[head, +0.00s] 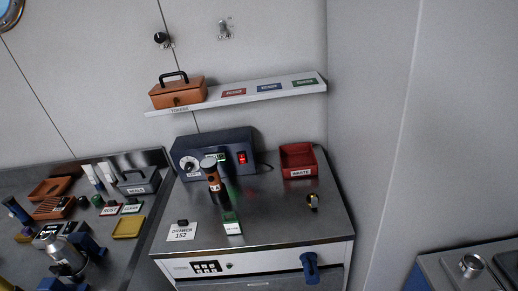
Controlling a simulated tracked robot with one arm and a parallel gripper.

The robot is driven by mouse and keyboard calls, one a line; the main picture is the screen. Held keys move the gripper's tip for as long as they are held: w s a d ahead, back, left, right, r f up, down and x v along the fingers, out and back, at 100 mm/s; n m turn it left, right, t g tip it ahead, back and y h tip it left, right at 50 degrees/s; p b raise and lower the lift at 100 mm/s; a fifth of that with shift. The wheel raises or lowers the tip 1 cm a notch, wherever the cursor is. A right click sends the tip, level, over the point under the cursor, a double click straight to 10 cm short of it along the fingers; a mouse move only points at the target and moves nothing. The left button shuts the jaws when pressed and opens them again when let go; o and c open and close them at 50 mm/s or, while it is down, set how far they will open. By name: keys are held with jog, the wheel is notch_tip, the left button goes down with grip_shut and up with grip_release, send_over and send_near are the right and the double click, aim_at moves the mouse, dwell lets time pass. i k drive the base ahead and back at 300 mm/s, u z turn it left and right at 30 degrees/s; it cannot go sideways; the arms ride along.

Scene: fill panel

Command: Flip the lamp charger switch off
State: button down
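The lamp charger appears to be a dark blue box (230,141) standing at the back of the metal-topped cabinet. A red lit rocker switch (242,158) is on the right of its front face. The switch is not covered. The picture is too small to tell which way the rocker is tipped. My gripper is not in view.
A red waste bin (298,160) stands right of the charger. A shelf (285,88) with an orange box (178,93) juts out above. A small tag (183,231) and green-and-white piece (232,223) lie in front. The left bench is cluttered; the cabinet's front right is mostly clear.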

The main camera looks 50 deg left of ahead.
aim_at(242, 158)
jog(key=u, duration=0.45)
jog(key=i, duration=0.95)
jog(key=u, duration=0.85)
jog(key=k, duration=0.85)
jog(key=u, duration=0.15)
jog(key=i, duration=0.95)
jog(key=z, duration=0.1)
